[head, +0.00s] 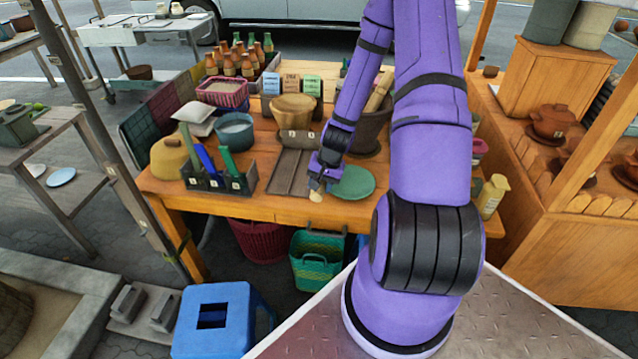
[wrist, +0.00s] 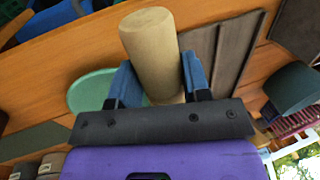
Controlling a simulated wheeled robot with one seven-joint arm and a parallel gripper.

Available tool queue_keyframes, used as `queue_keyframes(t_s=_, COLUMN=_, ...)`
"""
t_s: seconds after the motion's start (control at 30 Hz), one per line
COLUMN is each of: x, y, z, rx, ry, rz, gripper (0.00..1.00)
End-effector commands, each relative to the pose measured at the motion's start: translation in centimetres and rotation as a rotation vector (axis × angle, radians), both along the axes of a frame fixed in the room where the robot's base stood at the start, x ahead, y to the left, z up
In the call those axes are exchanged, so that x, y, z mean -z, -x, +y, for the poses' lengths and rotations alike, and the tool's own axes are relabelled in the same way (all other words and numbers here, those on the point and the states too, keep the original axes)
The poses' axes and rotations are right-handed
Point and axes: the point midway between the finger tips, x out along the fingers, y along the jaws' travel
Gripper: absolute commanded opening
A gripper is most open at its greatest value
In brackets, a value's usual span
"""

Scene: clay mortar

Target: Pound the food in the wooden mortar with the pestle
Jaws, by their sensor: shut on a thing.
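My gripper (head: 321,180) is shut on a pale wooden pestle (wrist: 150,50), with a blue finger on each side of it in the wrist view. In the head view the pestle's blunt end (head: 316,196) points down near the table's front edge, left of the green plate (head: 353,183). A tan wooden mortar (head: 293,112) stands farther back on the table; its inside is hard to make out. A large dark clay mortar (head: 366,134) stands behind my arm, partly hidden, with a wooden stick (head: 379,90) leaning in it.
A grey slatted board (head: 288,172) lies left of my gripper. A dark caddy (head: 222,182) with blue and green handles stands farther left. A grey-blue bowl (head: 236,131), a pink basket (head: 222,93) and several bottles (head: 238,60) crowd the back left.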

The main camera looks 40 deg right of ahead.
Motion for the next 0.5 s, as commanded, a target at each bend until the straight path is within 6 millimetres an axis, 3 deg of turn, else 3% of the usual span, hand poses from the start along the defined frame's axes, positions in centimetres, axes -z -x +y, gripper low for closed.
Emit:
queue_keyframes(t_s=0.03, x=0.0, y=0.0, z=0.0, rx=0.000, ry=0.001, rz=-0.001, gripper=0.18)
queue_keyframes(t_s=0.1, x=0.0, y=0.0, z=0.0, rx=0.000, ry=0.001, rz=-0.001, gripper=0.04)
queue_keyframes(t_s=0.27, x=-0.9, y=-0.1, z=-0.1, rx=-0.001, ry=0.003, rz=-0.002, gripper=0.04)
queue_keyframes(t_s=0.5, x=-4.6, y=-0.1, z=-0.1, rx=-0.001, ry=0.004, rz=-0.003, gripper=0.04)
